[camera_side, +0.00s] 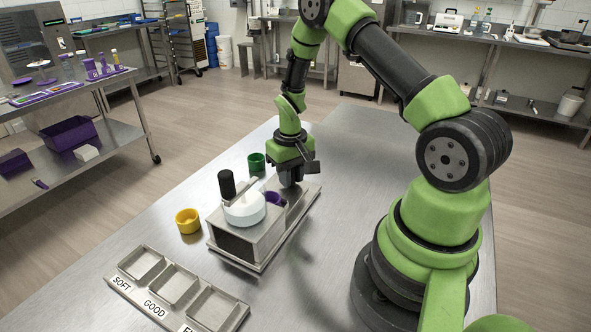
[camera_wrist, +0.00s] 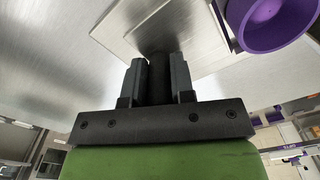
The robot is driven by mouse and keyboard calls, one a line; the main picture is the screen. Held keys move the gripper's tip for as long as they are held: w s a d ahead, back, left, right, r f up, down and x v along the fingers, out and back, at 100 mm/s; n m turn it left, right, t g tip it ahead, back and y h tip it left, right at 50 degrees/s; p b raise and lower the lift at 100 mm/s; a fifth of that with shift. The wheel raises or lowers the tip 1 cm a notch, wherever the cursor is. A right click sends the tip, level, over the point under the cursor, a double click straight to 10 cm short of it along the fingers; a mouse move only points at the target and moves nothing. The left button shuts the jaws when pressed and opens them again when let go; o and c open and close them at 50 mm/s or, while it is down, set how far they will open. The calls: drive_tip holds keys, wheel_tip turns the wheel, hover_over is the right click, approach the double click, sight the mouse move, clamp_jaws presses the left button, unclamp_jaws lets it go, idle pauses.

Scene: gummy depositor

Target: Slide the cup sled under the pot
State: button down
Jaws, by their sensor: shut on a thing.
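The white pot (camera_side: 244,208) with a black upright handle sits on top of the metal depositor housing (camera_side: 235,246). A purple cup (camera_side: 274,198) stands just behind the pot, partly hidden by it; it also shows at the upper right of the wrist view (camera_wrist: 268,14). It appears to stand on the flat metal cup sled (camera_wrist: 125,30), which lies on the depositor's long base. My gripper (camera_side: 289,182) is low at the far end of the base, behind the cup. In the wrist view its fingers (camera_wrist: 157,72) are shut on a dark post, apparently the sled's handle.
A yellow cup (camera_side: 188,221) stands left of the depositor and a green cup (camera_side: 256,162) behind it. A metal tray (camera_side: 165,272) with compartments labelled SOFT, GOOD and a partly cut-off third label lies at the front. The table behind and right of my gripper is clear.

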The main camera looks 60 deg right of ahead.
drive_tip(key=a, duration=0.4)
drive_tip(key=shift+a, duration=0.3)
drive_tip(key=c, duration=1)
unclamp_jaws()
drive_tip(key=shift+o, duration=0.2)
wheel_tip(320, 180, up, 10)
